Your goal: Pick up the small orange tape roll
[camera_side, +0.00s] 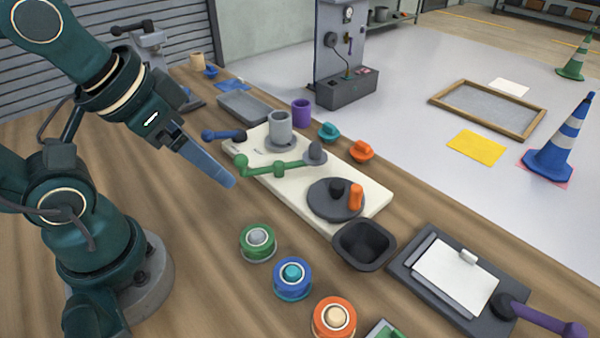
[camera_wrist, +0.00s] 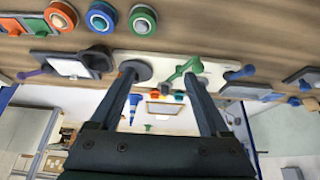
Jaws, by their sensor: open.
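The orange tape roll (camera_side: 334,317) stands on the wooden bench at the bottom of the side view, with a cream ring and core on top. It also shows at the top left of the wrist view (camera_wrist: 61,16). A blue roll (camera_side: 292,278) and a green roll (camera_side: 257,243) stand in line with it, further back to the left. My gripper (camera_side: 230,181) is in the air, up and left of the orange roll and well apart from it. In the wrist view its two fingers (camera_wrist: 161,73) are spread with nothing held between them.
A cream board (camera_side: 375,205) carries a grey disc (camera_side: 325,203), a green crank (camera_side: 279,169) and a grey cup (camera_side: 279,130). A black bin (camera_side: 363,246) and a clipboard tray (camera_side: 455,272) lie right of the rolls. Bench left of the rolls is clear.

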